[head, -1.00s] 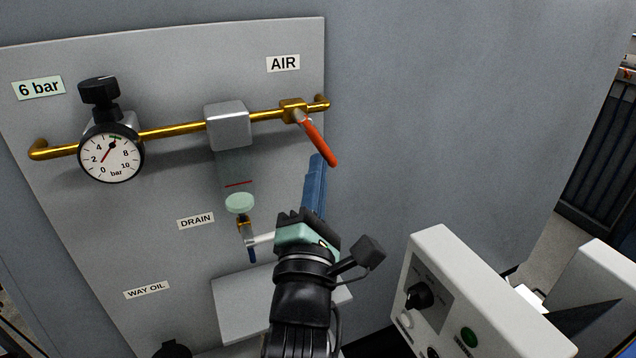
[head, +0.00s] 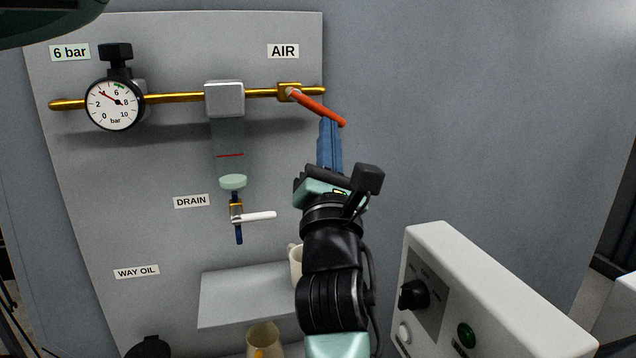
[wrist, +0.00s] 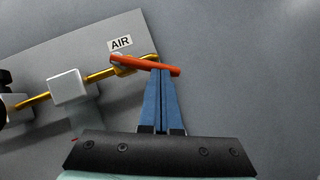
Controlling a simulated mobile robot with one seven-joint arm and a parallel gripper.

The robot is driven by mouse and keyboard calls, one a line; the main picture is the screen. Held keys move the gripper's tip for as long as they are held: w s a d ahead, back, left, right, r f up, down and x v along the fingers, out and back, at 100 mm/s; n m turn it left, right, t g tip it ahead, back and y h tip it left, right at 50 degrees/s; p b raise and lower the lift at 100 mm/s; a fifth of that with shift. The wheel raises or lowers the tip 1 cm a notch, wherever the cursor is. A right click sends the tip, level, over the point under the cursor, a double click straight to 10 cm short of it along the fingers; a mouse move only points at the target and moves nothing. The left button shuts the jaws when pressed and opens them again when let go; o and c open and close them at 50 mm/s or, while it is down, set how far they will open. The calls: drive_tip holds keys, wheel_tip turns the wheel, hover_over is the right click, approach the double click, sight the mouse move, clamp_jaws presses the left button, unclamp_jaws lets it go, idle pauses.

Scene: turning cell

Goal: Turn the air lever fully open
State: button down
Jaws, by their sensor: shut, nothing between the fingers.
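The orange air lever (head: 318,106) sits on the brass valve (head: 288,91) under the AIR label (head: 283,51). It slopes down to the right, at an angle to the brass pipe. My gripper (head: 328,122) is shut with nothing between its blue fingers. Its fingertips are at the lever's underside near the free end. In the wrist view, the fingertips (wrist: 160,72) meet the lever (wrist: 140,65) from below; the exact contact is hard to see.
The pressure gauge (head: 114,104) and the filter block (head: 225,98) share the brass pipe (head: 170,97) to the left. The white drain lever (head: 260,216) sits below, above a grey shelf (head: 240,292). A control box (head: 480,270) stands at lower right. The wall right of the lever is bare.

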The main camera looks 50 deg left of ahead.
drive_tip(key=shift+w+d+r+n+g+y+b, duration=0.1)
drive_tip(key=shift+w+r+n+g+y+b, duration=0.4)
drive_tip(key=shift+n+b, duration=0.4)
drive_tip(key=shift+w+d+r+n+g+y+b, duration=0.1)
drive_tip(key=shift+w+r+n+g+y+b, duration=0.2)
drive_tip(key=shift+r+n+g+y+b, duration=0.5)
drive_tip(key=shift+f+t+h, duration=0.3)
drive_tip(key=shift+t+h, duration=0.1)
drive_tip(key=shift+h, duration=0.1)
